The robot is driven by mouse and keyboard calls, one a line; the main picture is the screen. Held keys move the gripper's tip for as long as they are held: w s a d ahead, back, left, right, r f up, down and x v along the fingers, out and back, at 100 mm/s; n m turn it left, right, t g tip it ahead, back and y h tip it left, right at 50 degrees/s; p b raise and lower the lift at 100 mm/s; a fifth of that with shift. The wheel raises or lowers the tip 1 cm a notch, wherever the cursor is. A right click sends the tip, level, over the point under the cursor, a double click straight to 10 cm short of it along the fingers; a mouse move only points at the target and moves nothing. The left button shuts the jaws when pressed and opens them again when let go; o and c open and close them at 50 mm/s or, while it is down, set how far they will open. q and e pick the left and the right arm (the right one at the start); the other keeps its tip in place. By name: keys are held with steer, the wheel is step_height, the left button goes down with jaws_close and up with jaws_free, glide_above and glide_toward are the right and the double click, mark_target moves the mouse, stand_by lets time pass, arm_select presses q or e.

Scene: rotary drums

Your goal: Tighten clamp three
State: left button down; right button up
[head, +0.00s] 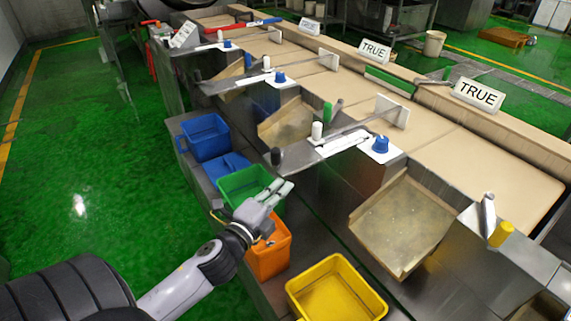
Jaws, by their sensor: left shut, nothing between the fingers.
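My left gripper (279,190) is shut and empty, above the green bin at the bench's front edge. Clamp-like fittings stand along the bench; I cannot tell which is clamp three. The nearest white plate (352,146) carries a blue knob (380,145), a white peg (317,131) and a long bar with a black end (276,156). This fitting is up and to the right of my gripper, apart from it. A similar plate with a blue knob (279,78) is farther back. A yellow knob (501,233) stands at the right. My right gripper is out of view.
Blue (205,136), green (243,182), orange (268,258) and yellow (336,289) bins line the bench's front. A tilted tan tray (403,222) lies right of them. Signs reading TRUE (479,94) stand on the back ledge. The green floor (85,170) at left is clear.

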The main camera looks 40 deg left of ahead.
mark_target(283, 176)
arm_select(q)
steer(key=w+a+p, duration=0.1)
steer(key=w, duration=0.2)
steer(key=w+a+p, duration=0.1)
steer(key=w, duration=0.2)
steer(key=w+a+p, duration=0.1)
steer(key=w+p, duration=0.1)
steer(key=shift+w+a, duration=0.2)
steer(key=shift+w, duration=0.2)
steer(key=shift+s+a, duration=0.2)
steer(key=shift+a, duration=0.25)
steer(key=shift+s+a, duration=0.2)
